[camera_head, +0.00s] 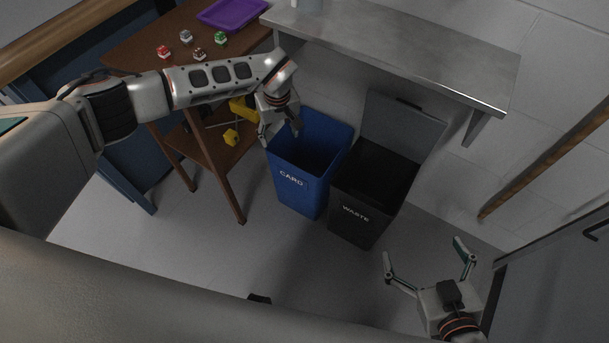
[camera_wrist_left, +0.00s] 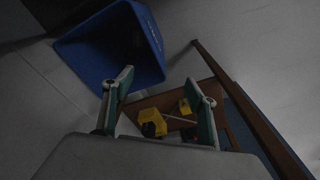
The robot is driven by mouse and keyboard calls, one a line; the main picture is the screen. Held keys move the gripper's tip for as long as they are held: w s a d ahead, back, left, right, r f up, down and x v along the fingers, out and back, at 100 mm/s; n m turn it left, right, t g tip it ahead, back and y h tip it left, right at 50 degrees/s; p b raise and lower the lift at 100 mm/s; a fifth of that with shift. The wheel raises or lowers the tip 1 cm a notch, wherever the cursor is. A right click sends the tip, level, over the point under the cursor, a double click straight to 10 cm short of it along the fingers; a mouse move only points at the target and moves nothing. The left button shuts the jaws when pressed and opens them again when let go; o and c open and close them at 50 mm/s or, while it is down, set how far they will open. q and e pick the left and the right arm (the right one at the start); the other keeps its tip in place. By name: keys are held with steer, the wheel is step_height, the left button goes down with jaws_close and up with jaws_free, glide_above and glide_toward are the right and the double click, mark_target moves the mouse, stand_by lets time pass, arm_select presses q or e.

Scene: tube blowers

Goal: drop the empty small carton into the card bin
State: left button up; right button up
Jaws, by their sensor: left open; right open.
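The blue card bin (camera_head: 300,196), lettered CARD, stands open on the floor below the metal shelf. It also shows in the left wrist view (camera_wrist_left: 75,55), with a dark inside. My left gripper (camera_head: 281,136) is open at the bin's upper left rim, its fingers pointing down. In the left wrist view the same gripper (camera_wrist_left: 160,77) has nothing between its spread fingers. My right gripper (camera_head: 425,249) is open and empty, low at the right. I see no small carton in either view; the bottom of the card bin is too dark to make out.
A black waste bin (camera_head: 352,227) with its lid raised stands right of the card bin. A metal shelf (camera_head: 420,50) hangs above. At left, a brown table (camera_head: 130,55) holds several small coloured items and a purple tray (camera_head: 231,13); yellow items (camera_head: 231,137) sit on its lower shelf.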

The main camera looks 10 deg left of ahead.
arm_select(q)
steer(key=s+a+r+m+p, duration=0.1)
steer(key=s+r+m+p, duration=0.3)
steer(key=s+r, duration=0.3)
step_height(320, 180, up, 4)
steer(key=shift+s+a+r, duration=0.15)
steer(key=shift+a+r, duration=0.1)
steer(key=shift+a, duration=0.1)
arm_select(e)
step_height(320, 180, up, 9)
steer(key=w+t, duration=0.1)
steer(key=w, duration=0.1)
steer(key=shift+w, duration=0.2)
steer(key=shift+f, duration=0.1)
